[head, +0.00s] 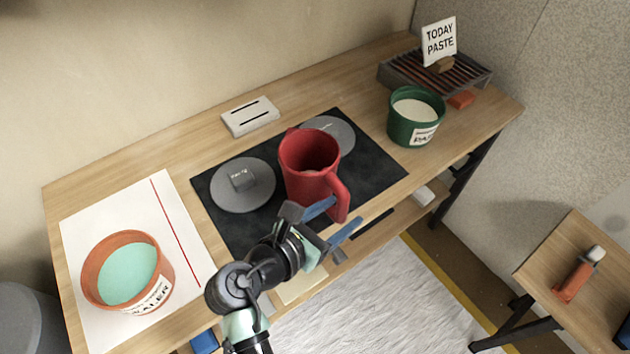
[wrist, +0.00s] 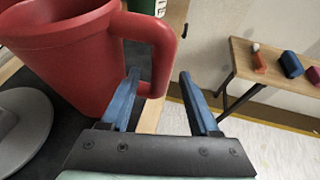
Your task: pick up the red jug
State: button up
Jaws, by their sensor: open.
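The red jug (head: 307,165) stands upright on the black mat (head: 382,165) in the middle of the table, its handle (head: 339,198) turned to the front right. In the wrist view the red jug (wrist: 75,50) fills the upper left, with its handle (wrist: 160,45) reaching down toward my fingers. My gripper (head: 340,220) is open with blue fingers, close to the handle. In the wrist view, the left finger of my gripper (wrist: 162,90) is at the handle's lower part, and the right finger stands apart from it. I cannot tell whether the left finger touches the handle.
Two grey discs (head: 240,185) lie on the mat beside and behind the jug. A green bucket (head: 412,118) stands to the right, an orange bucket (head: 128,272) on a white sheet (head: 85,222) at left. A side table (head: 590,262) stands right. The floor between is clear.

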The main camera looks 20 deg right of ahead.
jog(key=x, duration=0.4)
jog(key=shift+d+f+b, duration=0.1)
jog(key=shift+f+b, duration=0.1)
jog(key=shift+b, duration=0.2)
grip_shut()
dwell(1.0)
